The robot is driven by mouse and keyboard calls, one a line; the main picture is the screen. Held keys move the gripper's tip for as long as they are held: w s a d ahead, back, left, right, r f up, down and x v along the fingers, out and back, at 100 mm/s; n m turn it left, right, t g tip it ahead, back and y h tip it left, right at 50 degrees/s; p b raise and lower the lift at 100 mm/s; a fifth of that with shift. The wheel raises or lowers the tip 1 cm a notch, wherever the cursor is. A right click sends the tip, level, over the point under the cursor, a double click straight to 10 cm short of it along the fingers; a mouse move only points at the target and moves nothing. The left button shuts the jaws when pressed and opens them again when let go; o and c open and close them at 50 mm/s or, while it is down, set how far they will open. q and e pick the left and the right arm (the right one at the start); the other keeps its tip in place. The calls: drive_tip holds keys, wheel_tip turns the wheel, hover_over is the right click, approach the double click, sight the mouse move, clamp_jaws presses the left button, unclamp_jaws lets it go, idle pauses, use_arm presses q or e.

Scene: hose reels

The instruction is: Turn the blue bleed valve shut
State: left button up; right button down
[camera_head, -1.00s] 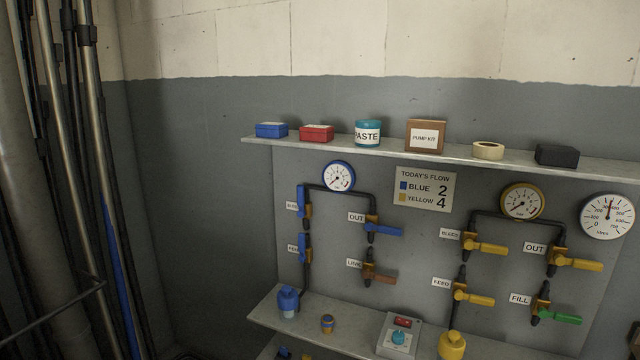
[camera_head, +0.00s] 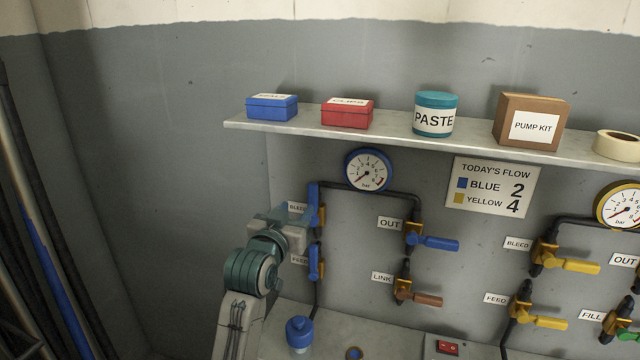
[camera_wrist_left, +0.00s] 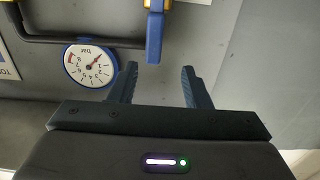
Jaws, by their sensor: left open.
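The blue bleed valve's lever (camera_head: 313,194) stands upright at the upper left of the blue pipework, along its pipe, above a brass body. In the left wrist view, the blue lever (camera_wrist_left: 155,34) hangs from the top edge, its free end close to the gap between the fingertips. My left gripper (camera_head: 289,216) is in front of and left of this valve, partly covering its BLEED label. In the left wrist view my left gripper (camera_wrist_left: 159,69) is open, with a finger on either side of the lever's line and nothing held. I cannot tell whether it touches.
The blue feed valve (camera_head: 314,262) is just below, with its lever upright. The blue out lever (camera_head: 438,243) points right, as does the brown link lever (camera_head: 426,299). A blue-rimmed gauge (camera_head: 368,170) is up and right. A shelf (camera_head: 300,121) with boxes runs above.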

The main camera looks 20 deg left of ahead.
sight(312, 191)
use_arm(q)
drive_tip(key=w, duration=0.1)
drive_tip(key=w+d+r+p, duration=0.1)
drive_tip(key=w+p, duration=0.1)
drive_tip(key=shift+w+d+r, duration=0.35)
drive_tip(key=w, duration=0.3)
drive_tip(key=shift+w+a+f+p, duration=0.25)
drive_tip(key=shift+f+p, duration=0.1)
drive_tip(key=shift+p, duration=0.05)
drive_tip(key=shift+w+p, duration=0.35)
drive_tip(key=shift+w, duration=0.75)
drive_tip(key=shift+d, duration=0.1)
drive_tip(key=shift+w+f, duration=0.1)
drive_tip(key=shift+w, duration=0.05)
clamp_jaws()
use_arm(e)
drive_tip(key=r, duration=0.1)
drive_tip(key=s+d+r, duration=0.2)
drive_tip(key=shift+s+r, duration=0.1)
drive_tip(key=shift+r, duration=0.1)
